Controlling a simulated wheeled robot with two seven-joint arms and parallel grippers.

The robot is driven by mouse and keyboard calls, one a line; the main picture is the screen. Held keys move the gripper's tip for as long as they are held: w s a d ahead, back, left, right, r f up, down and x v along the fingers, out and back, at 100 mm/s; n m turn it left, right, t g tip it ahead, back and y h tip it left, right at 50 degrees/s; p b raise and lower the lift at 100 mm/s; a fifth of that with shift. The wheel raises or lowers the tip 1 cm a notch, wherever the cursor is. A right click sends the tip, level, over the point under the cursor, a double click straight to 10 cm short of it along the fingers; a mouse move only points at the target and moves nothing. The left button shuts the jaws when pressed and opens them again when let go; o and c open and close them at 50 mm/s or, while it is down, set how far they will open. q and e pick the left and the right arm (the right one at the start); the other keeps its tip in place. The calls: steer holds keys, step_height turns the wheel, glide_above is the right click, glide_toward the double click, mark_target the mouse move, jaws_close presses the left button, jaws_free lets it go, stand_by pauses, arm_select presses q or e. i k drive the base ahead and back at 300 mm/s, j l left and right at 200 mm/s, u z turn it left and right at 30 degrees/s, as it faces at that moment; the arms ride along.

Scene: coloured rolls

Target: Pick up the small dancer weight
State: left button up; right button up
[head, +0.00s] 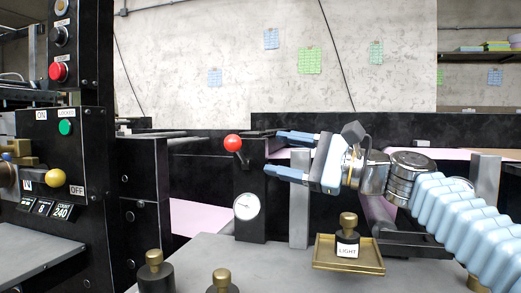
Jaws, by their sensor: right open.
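A black weight with a brass knob and a white "LIGHT" label (347,243) stands upright on a square brass tray (350,268) at the lower middle right. Two similar black weights with brass knobs stand at the bottom edge, one at the left (155,275) and one partly cut off (222,283). I cannot tell their sizes apart with certainty. My right gripper (273,153) is open and empty, its blue-tipped fingers pointing left. It is above and to the left of the labelled weight, apart from it. My left gripper is not in view.
A black post with a red ball knob (233,142) and a round gauge (246,206) stands near my right fingertips. A grey upright post (299,205) stands behind the tray. A black control panel (60,150) fills the left. Grey tabletop is clear between the weights and tray.

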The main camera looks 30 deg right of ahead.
mark_target(347, 241)
steer(key=k+j, duration=0.75)
steer(key=j, duration=0.25)
steer(key=k+j, duration=0.4)
steer(key=j, duration=0.1)
